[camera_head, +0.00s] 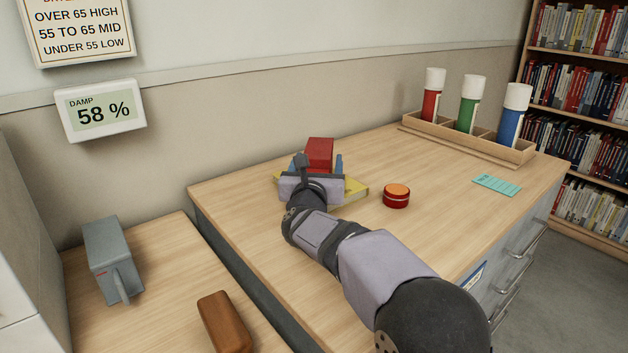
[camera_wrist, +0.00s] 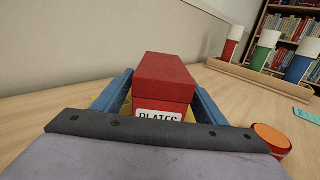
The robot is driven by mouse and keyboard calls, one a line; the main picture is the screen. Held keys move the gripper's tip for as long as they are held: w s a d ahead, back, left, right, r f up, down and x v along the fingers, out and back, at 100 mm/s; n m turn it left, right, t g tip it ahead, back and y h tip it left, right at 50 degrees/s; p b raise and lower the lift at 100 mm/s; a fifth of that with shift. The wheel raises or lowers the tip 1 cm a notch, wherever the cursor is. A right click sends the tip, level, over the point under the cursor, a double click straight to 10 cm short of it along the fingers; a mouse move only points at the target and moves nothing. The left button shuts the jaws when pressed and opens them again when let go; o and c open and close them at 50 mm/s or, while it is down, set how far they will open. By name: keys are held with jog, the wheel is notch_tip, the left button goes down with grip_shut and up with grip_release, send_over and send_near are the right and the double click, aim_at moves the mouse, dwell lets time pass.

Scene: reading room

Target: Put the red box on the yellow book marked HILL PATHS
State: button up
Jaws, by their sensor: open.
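The red box (camera_head: 319,152) sits at the back of the wooden desk, over the yellow book (camera_head: 355,191), which is mostly hidden by my arm and the box. In the wrist view the red box (camera_wrist: 165,78) is upright and shows a white label reading PLATES. A strip of the yellow book (camera_wrist: 126,108) shows below it. My gripper (camera_wrist: 164,97) is open, with a blue finger on each side of the box. A gap shows between the box and at least the right finger. In the head view my gripper (camera_head: 318,168) is low over the book. The book's title is hidden.
A round red tin with an orange top (camera_head: 396,196) stands right of the book. A wooden rack (camera_head: 415,130) holds red, green and blue tubes at the back right. A teal card (camera_head: 497,185) lies near the right edge. The desk's front left is clear.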

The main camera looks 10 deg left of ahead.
jog(key=s, duration=1)
jog(key=shift+s+b, duration=0.3)
jog(key=shift+b, duration=0.1)
